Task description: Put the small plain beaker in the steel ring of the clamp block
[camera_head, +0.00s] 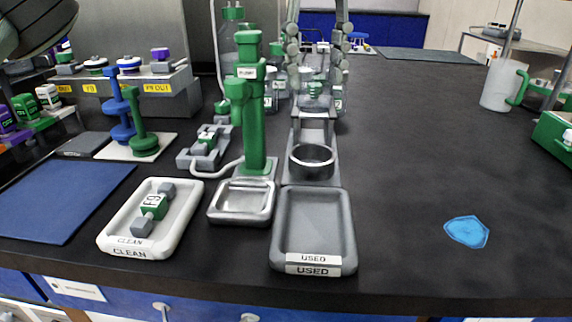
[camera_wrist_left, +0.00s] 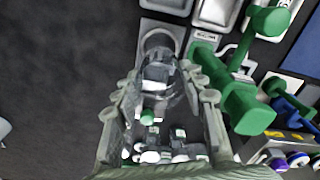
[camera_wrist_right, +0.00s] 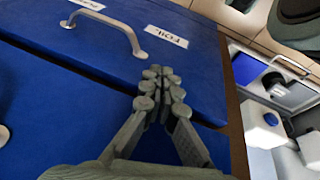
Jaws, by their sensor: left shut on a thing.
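The small plain beaker (camera_head: 316,102) is clear glass and looks upright. My left gripper (camera_head: 318,62) is shut on it and holds it behind the clamp block (camera_head: 317,130). The block's dark steel ring (camera_head: 312,161) is empty and nearer the front edge. In the left wrist view the beaker (camera_wrist_left: 163,88) sits between the fingers (camera_wrist_left: 167,92), with the ring (camera_wrist_left: 157,40) just beyond it. Whether the beaker's base is clear of the bench is hidden. My right gripper (camera_wrist_right: 160,82) is shut and empty by the blue drawer fronts (camera_wrist_right: 100,60).
A green post (camera_head: 250,110) stands close left of the clamp block. The grey USED tray (camera_head: 313,230) lies in front of it, the white CLEAN tray (camera_head: 150,215) at front left. A jug (camera_head: 500,85) stands far right. The bench right of the ring is mostly clear.

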